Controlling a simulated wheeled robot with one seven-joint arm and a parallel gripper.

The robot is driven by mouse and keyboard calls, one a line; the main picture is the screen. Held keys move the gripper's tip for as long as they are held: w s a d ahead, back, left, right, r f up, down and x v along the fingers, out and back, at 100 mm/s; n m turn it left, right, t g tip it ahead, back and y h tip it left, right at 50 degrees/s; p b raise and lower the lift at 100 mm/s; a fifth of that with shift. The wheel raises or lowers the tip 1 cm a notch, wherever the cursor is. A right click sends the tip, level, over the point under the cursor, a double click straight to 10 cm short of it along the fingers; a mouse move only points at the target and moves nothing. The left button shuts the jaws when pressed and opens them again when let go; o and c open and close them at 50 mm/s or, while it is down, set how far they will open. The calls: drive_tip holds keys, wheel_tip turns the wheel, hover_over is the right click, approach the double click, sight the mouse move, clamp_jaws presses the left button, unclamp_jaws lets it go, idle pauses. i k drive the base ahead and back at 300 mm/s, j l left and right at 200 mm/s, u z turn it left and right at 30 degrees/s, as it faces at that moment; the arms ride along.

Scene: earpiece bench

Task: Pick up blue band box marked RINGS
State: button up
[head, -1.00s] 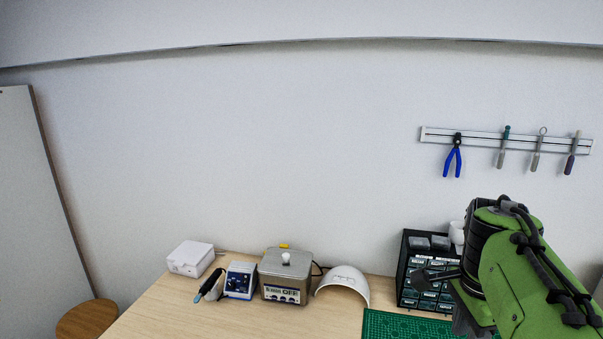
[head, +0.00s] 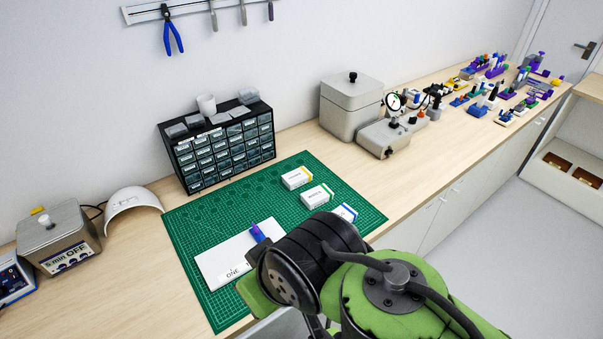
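The box with a blue band (head: 345,212) is white and lies on the green cutting mat (head: 185,215), at the right end of a row of small white boxes. My arm hides part of it, and its lettering is too small to read. A white box with a yellow band (head: 296,178) and one with a green band (head: 317,196) lie behind it to the left. My arm reaches in from the lower right, in front of the mat. Only a grey part of my gripper (head: 285,325) shows below the wrist; its fingertips are hidden and I see nothing held.
A white card marked ONE (head: 225,262) with a purple and blue piece (head: 258,234) lies on the mat. A drawer cabinet (head: 222,150) stands behind. A grey lidded container (head: 350,108) and a dial gauge device (head: 393,130) stand right of the mat.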

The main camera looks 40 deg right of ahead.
sight(344, 210)
drive_tip(key=z, duration=1.4)
